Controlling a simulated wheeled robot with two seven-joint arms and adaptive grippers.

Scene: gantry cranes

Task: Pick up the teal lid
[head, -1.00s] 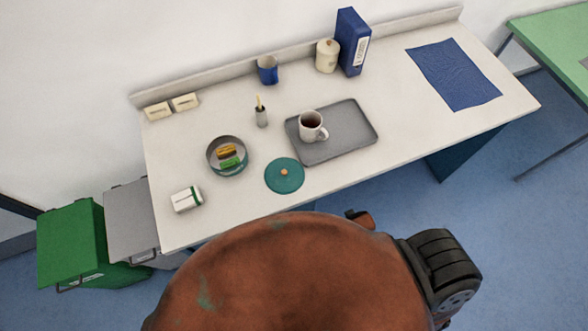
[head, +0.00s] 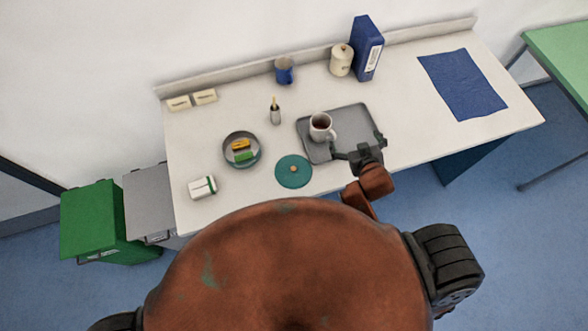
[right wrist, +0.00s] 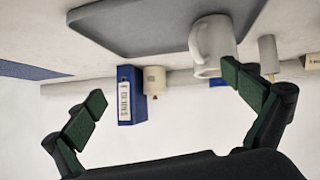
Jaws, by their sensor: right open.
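The teal lid (head: 293,171) lies flat on the white table near its front edge, with a small orange-brown knob on top. My right gripper (head: 357,148) is open and empty, to the right of the lid, in front of the grey tray's lower right part. In the right wrist view its two fingers (right wrist: 165,98) are spread wide with nothing between them. The lid does not show in the right wrist view. My left gripper is not in view.
The grey tray (head: 355,120) holds a mug (head: 321,127) of dark liquid. A round tin (head: 257,161) with coloured blocks stands left of the lid. A small white box (head: 202,188) lies farther left. A blue binder (head: 367,48) stands at the back.

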